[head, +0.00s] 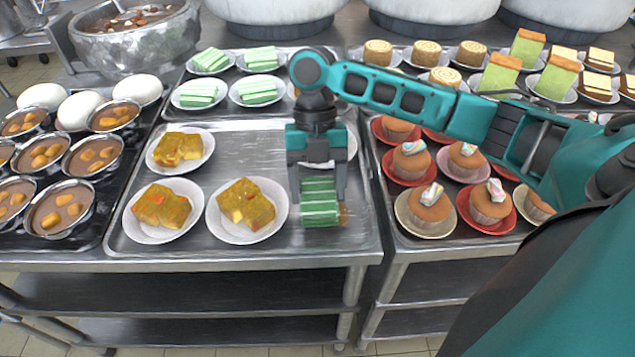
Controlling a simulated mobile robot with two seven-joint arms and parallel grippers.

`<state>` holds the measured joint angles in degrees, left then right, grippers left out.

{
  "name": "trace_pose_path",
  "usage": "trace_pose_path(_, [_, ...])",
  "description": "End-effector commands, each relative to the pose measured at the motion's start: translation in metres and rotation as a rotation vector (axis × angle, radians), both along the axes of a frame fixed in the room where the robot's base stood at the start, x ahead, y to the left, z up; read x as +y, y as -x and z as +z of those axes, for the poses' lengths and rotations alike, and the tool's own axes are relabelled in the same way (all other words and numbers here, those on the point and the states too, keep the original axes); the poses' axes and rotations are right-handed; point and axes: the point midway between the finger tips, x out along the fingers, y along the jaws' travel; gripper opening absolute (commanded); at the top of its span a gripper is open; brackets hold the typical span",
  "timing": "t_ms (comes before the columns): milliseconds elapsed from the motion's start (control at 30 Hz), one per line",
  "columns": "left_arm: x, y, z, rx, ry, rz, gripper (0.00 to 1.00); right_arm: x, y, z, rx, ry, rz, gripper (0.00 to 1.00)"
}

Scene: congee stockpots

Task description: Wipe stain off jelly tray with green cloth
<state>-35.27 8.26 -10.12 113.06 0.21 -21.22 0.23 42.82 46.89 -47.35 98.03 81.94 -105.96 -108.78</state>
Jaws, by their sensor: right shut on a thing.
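My right gripper (318,190) points down over the right part of the metal jelly tray (240,148). It is shut on the green cloth (320,208), which has pale stripes and lies at the tray surface near the front edge. A small brownish stain (344,216) shows at the right edge of the cloth; the cloth may cover more of it. Three white plates of yellow-orange jelly (162,208) stand on the left and middle of the tray. Another white plate (346,142) is partly hidden behind my right gripper. My left gripper is not in view.
Cupcakes on red and pale plates (430,205) fill the tray to the right. Steel bowls (60,208) stand at the left. Plates of green striped cakes (258,90) stand behind. Bare tray shows around the cloth.

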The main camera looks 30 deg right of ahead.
Motion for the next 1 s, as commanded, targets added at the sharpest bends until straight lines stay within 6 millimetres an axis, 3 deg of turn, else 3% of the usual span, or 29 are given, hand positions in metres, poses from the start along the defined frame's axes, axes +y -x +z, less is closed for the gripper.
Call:
trace_pose_path(767, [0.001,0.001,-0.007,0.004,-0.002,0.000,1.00,0.000,0.000,-0.016,0.000,0.001,0.000,0.45])
trace_pose_path(1000, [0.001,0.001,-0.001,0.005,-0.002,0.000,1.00,-0.006,0.004,-0.014,0.002,0.001,-0.001,0.45])
